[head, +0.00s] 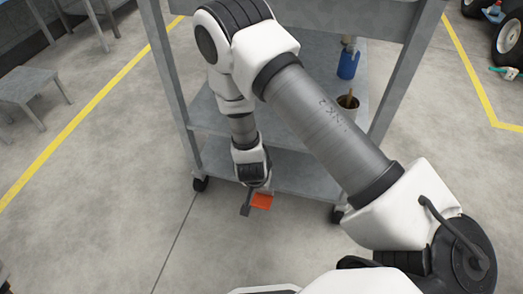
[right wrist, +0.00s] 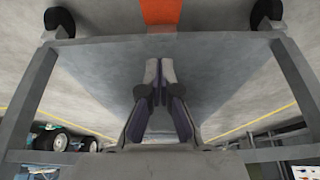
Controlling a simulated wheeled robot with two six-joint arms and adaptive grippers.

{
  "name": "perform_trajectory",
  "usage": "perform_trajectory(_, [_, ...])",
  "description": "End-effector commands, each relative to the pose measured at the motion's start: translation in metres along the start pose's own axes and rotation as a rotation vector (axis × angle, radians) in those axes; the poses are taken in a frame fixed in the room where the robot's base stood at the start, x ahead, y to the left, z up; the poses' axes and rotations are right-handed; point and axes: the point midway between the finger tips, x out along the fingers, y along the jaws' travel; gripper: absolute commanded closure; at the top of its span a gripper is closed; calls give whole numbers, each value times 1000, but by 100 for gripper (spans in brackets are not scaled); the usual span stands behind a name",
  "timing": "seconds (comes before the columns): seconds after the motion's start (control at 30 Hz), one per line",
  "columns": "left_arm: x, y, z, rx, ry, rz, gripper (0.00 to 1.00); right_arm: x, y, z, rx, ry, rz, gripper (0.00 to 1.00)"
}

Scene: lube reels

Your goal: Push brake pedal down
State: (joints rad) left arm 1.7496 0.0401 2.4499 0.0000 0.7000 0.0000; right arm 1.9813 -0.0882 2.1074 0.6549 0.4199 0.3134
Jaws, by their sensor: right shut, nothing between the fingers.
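An orange pedal (head: 262,201), likely the brake pedal, sits low at the near edge of the grey cart (head: 300,180), between two casters. It also shows in the right wrist view as an orange block (right wrist: 160,12) at the top edge, partly cut off. My right arm reaches down in front of the cart. My right gripper (head: 246,208) is just beside the pedal in the head view. In the right wrist view its fingers (right wrist: 160,68) are shut and empty, pointing toward the pedal. I cannot tell whether they touch it. My left gripper is not in view.
The cart has black casters (head: 199,184) and shelves carrying a blue bottle (head: 348,63) and a dark cup (head: 346,103). A grey stool (head: 30,88) stands at the left. Wheels (head: 508,38) show at the top right. The floor in front is clear.

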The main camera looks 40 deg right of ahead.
Motion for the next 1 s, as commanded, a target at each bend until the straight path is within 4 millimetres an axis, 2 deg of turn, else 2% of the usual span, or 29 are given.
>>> perform_trajectory(0.23, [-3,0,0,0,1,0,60,-3,0,-1,-1,-1,1,100])
perform_trajectory(0.37, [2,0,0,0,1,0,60,5,1,0,-2,-2,1,100])
perform_trajectory(0.47, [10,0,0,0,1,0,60,20,1,1,0,-3,1,100])
perform_trajectory(0.87, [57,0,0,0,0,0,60,108,1,2,-1,-1,1,100])
perform_trajectory(1.0, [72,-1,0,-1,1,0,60,122,1,21,-6,-2,2,100])
